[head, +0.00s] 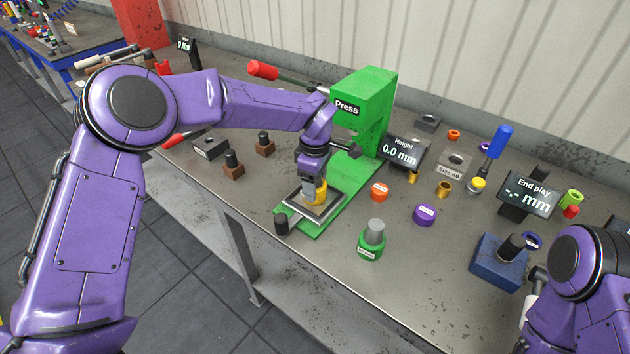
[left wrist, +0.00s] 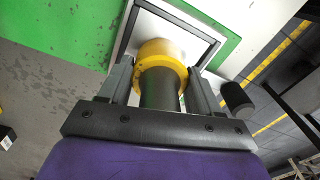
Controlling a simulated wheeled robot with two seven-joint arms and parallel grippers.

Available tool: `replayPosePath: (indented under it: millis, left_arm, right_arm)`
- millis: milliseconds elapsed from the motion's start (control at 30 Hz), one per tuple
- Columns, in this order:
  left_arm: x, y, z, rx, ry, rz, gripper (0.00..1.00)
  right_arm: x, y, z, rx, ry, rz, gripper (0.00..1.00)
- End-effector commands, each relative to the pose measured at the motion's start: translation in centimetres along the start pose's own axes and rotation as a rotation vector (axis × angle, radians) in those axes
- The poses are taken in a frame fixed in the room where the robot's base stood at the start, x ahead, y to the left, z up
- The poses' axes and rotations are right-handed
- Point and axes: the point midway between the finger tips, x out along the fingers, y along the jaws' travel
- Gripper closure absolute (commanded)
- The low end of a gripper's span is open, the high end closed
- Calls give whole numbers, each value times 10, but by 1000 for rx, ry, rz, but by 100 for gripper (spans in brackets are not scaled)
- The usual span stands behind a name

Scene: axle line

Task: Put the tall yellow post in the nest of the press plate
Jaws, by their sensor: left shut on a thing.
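The tall yellow post (head: 319,192) is between the fingers of my left gripper (head: 314,178), over the press plate (head: 329,208) on the green press base. In the left wrist view the post shows a yellow flange (left wrist: 160,63) and a dark cylindrical part (left wrist: 160,93) toward the camera. The fingers are shut on it from both sides. The plate (left wrist: 193,37) is pale with a dark border. The nest is hidden by the post, and I cannot tell whether the post's lower end is in it. My right arm shows at lower right; its gripper is out of view.
The green press (head: 362,100) stands behind the plate, with red-tipped levers. A black knob (head: 282,224) sits at the plate's front corner.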

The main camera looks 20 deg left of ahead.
Motion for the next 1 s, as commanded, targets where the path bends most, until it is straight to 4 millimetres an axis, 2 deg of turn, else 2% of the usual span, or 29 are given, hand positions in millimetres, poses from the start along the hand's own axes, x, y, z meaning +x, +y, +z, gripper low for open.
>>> replayPosePath:
  millis: [167,200,267,533,633,767,1000]
  left_arm:
    - [2,0,0,-1,-2,1,91]
    - [3,0,0,-1,-1,-1,27]
    - [3,0,0,0,-1,-1,11]
    - [2,0,0,0,0,0,11]
    - [-5,0,0,-1,0,1,11]
    - [-32,0,0,-1,-2,5,11]
    - [-93,0,0,-2,-2,3,11]
  right_arm:
    - [1,0,0,0,0,0,57]
    - [1,0,0,0,0,0,57]
    - [1,0,0,0,0,0,57]
    - [0,0,0,0,0,0,57]
    - [2,0,1,0,0,0,57]
    - [8,-1,3,0,0,0,57]
    - [14,-1,6,0,0,0,57]
